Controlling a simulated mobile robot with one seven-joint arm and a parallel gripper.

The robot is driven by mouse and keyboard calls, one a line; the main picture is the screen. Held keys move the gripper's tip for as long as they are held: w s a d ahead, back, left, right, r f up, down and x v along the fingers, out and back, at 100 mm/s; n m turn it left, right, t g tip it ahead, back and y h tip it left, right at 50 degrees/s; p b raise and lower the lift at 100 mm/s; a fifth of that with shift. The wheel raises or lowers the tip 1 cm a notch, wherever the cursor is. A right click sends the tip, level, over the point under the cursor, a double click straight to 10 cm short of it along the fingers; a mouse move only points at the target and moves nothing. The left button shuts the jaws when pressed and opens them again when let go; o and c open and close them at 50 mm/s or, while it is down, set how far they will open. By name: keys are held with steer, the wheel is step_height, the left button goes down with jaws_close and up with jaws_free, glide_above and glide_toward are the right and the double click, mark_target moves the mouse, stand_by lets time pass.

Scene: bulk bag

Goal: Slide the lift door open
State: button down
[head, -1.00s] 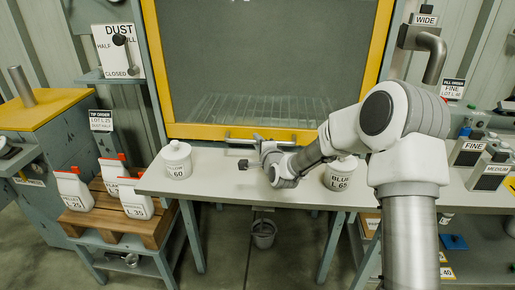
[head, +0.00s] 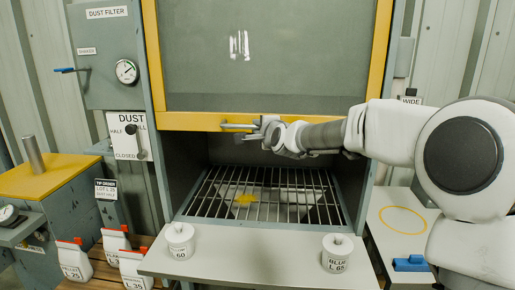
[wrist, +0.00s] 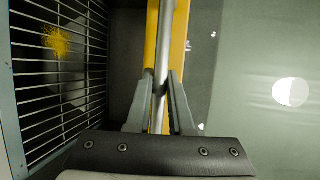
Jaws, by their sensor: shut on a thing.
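The lift door (head: 265,60) is a grey translucent panel in a yellow frame. It is raised, and a dark opening shows beneath its lower yellow rail (head: 190,121). A metal bar handle (head: 238,127) runs along that rail. My gripper (head: 262,127) is at the handle, below the middle of the door. In the wrist view my gripper (wrist: 160,108) has its two fingers on either side of the bar handle (wrist: 165,50), shut on it. The yellow rail (wrist: 180,50) lies right behind the bar.
Inside the opening is a grate (head: 265,195) with a yellow powder patch (head: 245,199).

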mark_target(252, 107)
step_height(252, 107, up, 6)
steer(key=shift+f+p, duration=0.15)
steer(key=shift+p, duration=0.45)
steer(key=c, duration=0.8)
jaws_free()
steer(key=shift+f, duration=0.1)
steer(key=shift+d, duration=0.1)
